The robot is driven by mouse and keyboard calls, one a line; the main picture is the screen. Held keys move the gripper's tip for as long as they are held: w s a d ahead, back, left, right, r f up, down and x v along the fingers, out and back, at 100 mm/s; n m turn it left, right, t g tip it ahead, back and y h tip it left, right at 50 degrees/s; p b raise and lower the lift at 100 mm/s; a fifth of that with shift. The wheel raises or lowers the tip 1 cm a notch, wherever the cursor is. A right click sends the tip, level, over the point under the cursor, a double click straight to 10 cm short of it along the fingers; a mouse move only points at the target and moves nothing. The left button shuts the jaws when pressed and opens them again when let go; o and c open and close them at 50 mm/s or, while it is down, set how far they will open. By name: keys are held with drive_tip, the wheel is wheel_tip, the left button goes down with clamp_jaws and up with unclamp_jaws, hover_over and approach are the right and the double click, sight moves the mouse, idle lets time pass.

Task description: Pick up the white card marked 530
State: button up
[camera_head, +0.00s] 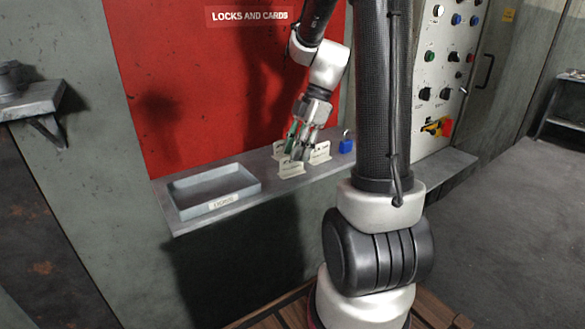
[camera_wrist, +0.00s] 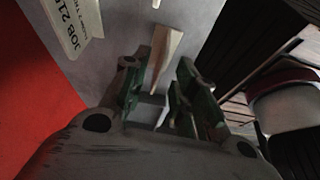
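Several pale cards stand on the grey shelf in the head view: one at the front (camera_head: 291,169), one at the right (camera_head: 321,152) and one behind (camera_head: 279,149). Their print is too small to read there, so I cannot tell which is marked 530. My gripper (camera_head: 298,152) points down among them. In the wrist view my gripper (camera_wrist: 163,66) is open, with a pale card (camera_wrist: 168,42) seen nearly edge-on between its fingers. The face of that card is hidden. Another card (camera_wrist: 75,25), reading "JOB 21" with the rest cut off, lies outside the fingers at upper left.
The grey shelf (camera_head: 245,218) holds an empty tray (camera_head: 257,182) at left and a blue padlock (camera_head: 346,146) right of the cards. A red panel (camera_head: 190,90) rises behind. A control panel (camera_head: 438,75) with buttons stands at right.

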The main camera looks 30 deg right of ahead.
sight(292, 172)
drive_tip(key=x, duration=0.3)
drive_tip(key=shift+a+f, duration=0.2)
drive_tip(key=shift+a, duration=0.05)
drive_tip(key=shift+c, duration=0.4)
clamp_jaws()
